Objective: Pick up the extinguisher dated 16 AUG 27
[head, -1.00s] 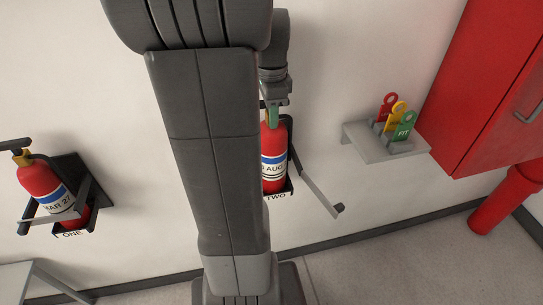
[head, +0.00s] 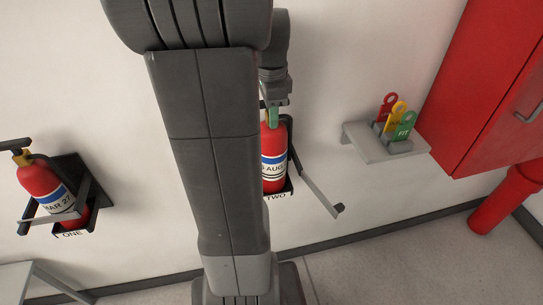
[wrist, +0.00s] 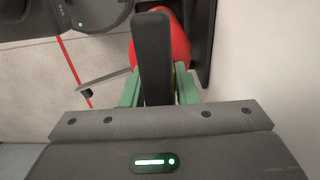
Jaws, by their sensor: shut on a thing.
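A red extinguisher (head: 273,160) with a white and blue label stands upright in the bracket marked TWO (head: 287,187). Its label shows part of a date with "AUG"; my arm hides the rest. My gripper (head: 272,114) is above it, shut on its top. In the wrist view the green fingers of my gripper (wrist: 160,90) are on both sides of the black handle (wrist: 152,55), with the red body (wrist: 180,40) beyond. A second extinguisher (head: 45,188), with "MAR 27" readable, stands in bracket ONE (head: 92,205) at the left.
The strap arm (head: 318,190) of bracket TWO hangs swung out to the right. A small grey shelf (head: 365,145) holds red, yellow and green tags, the green one reading FIT. A red cabinet (head: 490,90) and red pipe (head: 505,200) are at the right.

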